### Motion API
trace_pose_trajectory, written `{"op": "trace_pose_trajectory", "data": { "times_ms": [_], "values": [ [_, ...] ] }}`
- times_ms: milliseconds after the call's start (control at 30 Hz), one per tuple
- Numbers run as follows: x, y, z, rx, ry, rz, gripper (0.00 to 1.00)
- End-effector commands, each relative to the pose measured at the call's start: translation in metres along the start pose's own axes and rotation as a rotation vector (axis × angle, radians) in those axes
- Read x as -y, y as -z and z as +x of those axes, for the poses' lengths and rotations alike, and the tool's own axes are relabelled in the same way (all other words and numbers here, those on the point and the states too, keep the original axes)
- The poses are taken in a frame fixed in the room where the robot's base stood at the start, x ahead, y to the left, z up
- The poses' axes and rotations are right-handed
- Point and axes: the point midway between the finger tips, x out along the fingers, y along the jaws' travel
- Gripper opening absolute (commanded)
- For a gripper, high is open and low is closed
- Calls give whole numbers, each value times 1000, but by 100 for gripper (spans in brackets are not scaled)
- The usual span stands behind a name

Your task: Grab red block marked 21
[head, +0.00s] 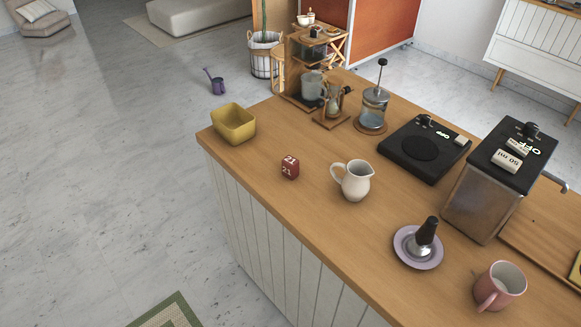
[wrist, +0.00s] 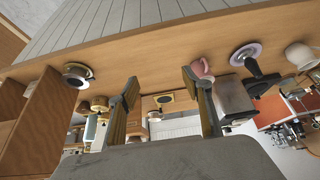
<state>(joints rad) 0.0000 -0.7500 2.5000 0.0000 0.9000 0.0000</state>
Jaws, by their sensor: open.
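The red block (head: 290,167) has white "21" markings on its top and front faces. It sits on the wooden counter (head: 325,215) in the head view, near the counter's left edge, between a yellow bin and a white pitcher. My gripper shows only in the wrist view (wrist: 160,88), where its two fingers are spread apart with nothing between them. The red block is not visible in the wrist view, so the gripper's distance from it cannot be told.
A yellow bin (head: 234,123) stands behind the block and a white pitcher (head: 354,181) to its right. A purple saucer (head: 402,247) holds a tamper (head: 425,236). Counter around the block is clear.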

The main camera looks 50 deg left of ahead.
Motion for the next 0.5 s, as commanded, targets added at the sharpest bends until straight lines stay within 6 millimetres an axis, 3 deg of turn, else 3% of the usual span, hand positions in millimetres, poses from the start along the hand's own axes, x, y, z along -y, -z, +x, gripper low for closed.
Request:
{"op": "trace_pose_trajectory", "data": {
  "times_ms": [267, 500],
  "values": [
    [0, 2, 0, -2, -1, -4, 49],
    [2, 26, 6, -31, -11, -46, 49]
  ]
}}
